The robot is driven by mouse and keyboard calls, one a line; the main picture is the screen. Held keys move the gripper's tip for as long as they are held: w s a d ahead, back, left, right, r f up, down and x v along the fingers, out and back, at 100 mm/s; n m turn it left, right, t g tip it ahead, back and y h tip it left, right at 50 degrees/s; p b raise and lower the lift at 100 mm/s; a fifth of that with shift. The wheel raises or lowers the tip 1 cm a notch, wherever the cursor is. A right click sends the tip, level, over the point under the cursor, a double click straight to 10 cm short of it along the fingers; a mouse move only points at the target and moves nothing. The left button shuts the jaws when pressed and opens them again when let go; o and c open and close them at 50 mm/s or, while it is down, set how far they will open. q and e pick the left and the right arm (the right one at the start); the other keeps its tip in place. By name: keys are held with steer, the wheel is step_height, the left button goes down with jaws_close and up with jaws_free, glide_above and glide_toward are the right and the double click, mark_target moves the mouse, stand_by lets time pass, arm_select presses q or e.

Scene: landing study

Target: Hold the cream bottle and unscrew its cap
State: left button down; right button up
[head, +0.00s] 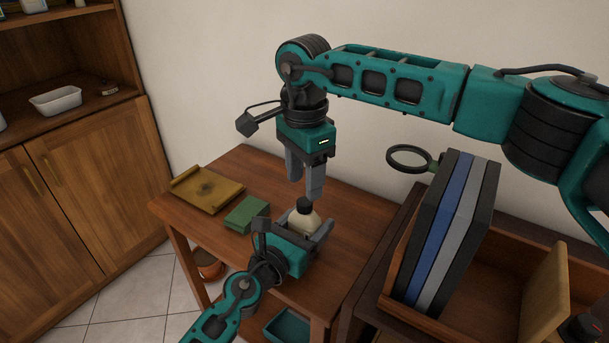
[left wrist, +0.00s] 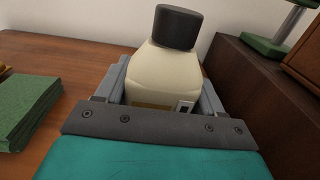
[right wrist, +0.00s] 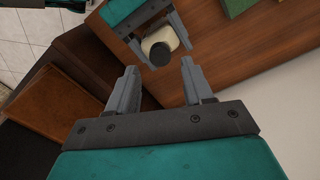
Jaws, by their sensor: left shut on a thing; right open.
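The cream bottle (head: 303,222) stands upright on the wooden table (head: 358,213), with its dark cap (head: 304,205) on top. My left gripper (head: 318,236) is shut on the bottle's body from the front. The bottle (left wrist: 165,78) and its cap (left wrist: 176,27) also show large in the left wrist view. My right gripper (head: 304,190) points down above the cap, open and empty, apart from it. In the right wrist view the cap (right wrist: 160,54) lies beyond the open fingers (right wrist: 163,82), and the bottle (right wrist: 165,38) shows between the left gripper's fingers.
The white wall is behind the table.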

mark_target(305, 201)
steer(key=m, duration=0.2)
steer(key=r+m, duration=0.1)
steer(key=m, duration=0.1)
steer(key=shift+m, duration=0.3)
steer(key=m, duration=0.3)
steer(key=shift+r+m, duration=0.25)
steer(key=shift+m, duration=0.05)
steer(key=m, duration=0.2)
steer(key=r+m, duration=0.1)
steer(key=m, duration=0.6)
steer(key=shift+r+m, duration=0.3)
steer(key=shift+r, duration=0.1)
steer(key=shift+f, duration=0.5)
step_height(305, 201, down, 7)
jaws_close()
